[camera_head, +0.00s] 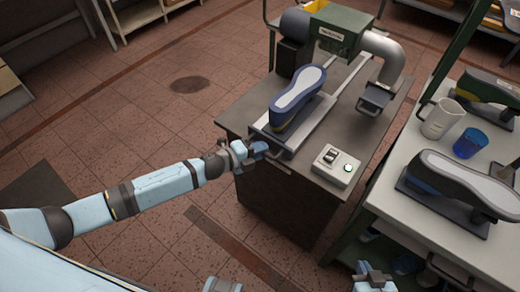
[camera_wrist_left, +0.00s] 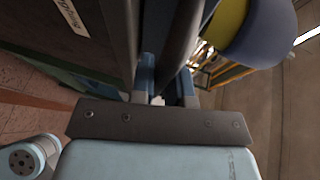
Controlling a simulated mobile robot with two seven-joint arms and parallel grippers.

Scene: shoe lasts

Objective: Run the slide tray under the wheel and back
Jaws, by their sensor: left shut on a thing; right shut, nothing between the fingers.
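The slide tray (camera_head: 318,112) lies on the grey bench top, carrying a blue shoe last with a pale sole (camera_head: 297,90). It sits at the near end of its track, in front of the green-hooded machine (camera_head: 338,28). I cannot make out the wheel itself under the hood. My left gripper (camera_head: 258,150) is shut on the tray's handle at the near edge. In the left wrist view its blue fingers (camera_wrist_left: 166,90) close around a dark bar (camera_wrist_left: 180,38). My right gripper (camera_head: 373,278) is low at the bottom edge, shut and empty, away from the tray.
The right-hand table (camera_head: 385,200) holds another last (camera_head: 462,180), a white mug (camera_head: 442,119) and a blue cup (camera_head: 470,143).

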